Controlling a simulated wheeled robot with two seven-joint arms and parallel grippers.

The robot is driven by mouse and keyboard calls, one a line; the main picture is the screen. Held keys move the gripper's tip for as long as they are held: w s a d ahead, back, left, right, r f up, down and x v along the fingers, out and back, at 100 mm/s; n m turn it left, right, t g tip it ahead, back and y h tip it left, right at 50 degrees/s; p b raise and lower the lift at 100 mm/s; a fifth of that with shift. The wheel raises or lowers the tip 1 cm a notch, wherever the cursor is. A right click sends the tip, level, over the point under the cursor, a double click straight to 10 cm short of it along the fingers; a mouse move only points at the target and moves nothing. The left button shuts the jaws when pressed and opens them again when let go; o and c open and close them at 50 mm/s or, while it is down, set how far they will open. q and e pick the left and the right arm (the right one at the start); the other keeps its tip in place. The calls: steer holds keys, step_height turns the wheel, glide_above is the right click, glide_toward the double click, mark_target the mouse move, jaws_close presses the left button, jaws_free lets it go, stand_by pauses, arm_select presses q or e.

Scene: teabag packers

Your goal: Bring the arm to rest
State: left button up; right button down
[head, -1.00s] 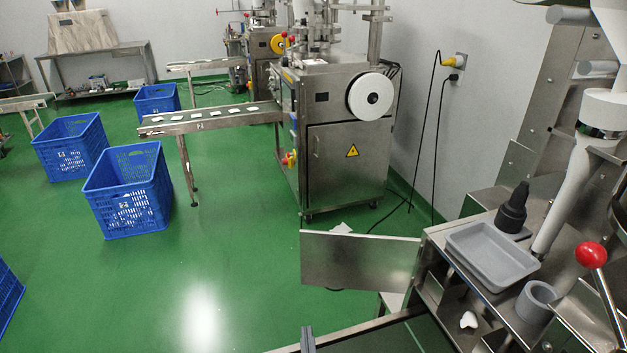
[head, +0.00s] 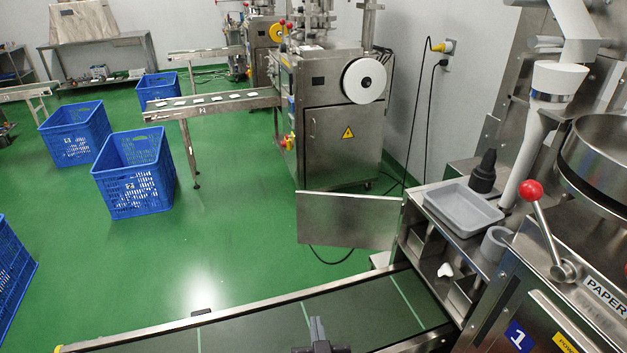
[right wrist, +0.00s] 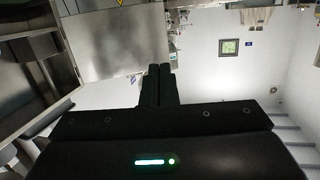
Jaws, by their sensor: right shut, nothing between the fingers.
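My right gripper (head: 317,328) shows as a dark, narrow shape at the bottom edge of the head view, in front of the dark conveyor belt (head: 255,330). In the right wrist view its two black fingers (right wrist: 158,72) are together with nothing between them. A grey metal panel (right wrist: 118,42) stands beyond the fingertips in that view. My left gripper does not show.
A packing machine stands at the right with a grey tray (head: 461,210), a grey cup (head: 496,243) and a red-knobbed lever (head: 531,190). A small white piece (head: 445,270) lies below the tray. Blue crates (head: 134,175) stand on the open green floor (head: 235,225).

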steer(key=s+d+r+n+g+h, duration=0.1)
steer(key=s+d+r+g+h, duration=0.15)
steer(key=s+d+g, duration=1.3)
steer(key=s+d+f+t, duration=0.1)
steer(key=s+d+f, duration=0.1)
steer(key=f, duration=1.4)
steer(key=s+d+f+t, duration=0.1)
steer(key=s+d+f, duration=0.1)
steer(key=f, duration=1.3)
steer(key=s+d+f+g, duration=0.1)
steer(key=s+d+f, duration=0.2)
steer(key=s+f, duration=1.3)
steer(key=shift+s+f+n, duration=0.3)
steer(key=shift+s, duration=0.95)
steer(key=shift+g+y, duration=0.25)
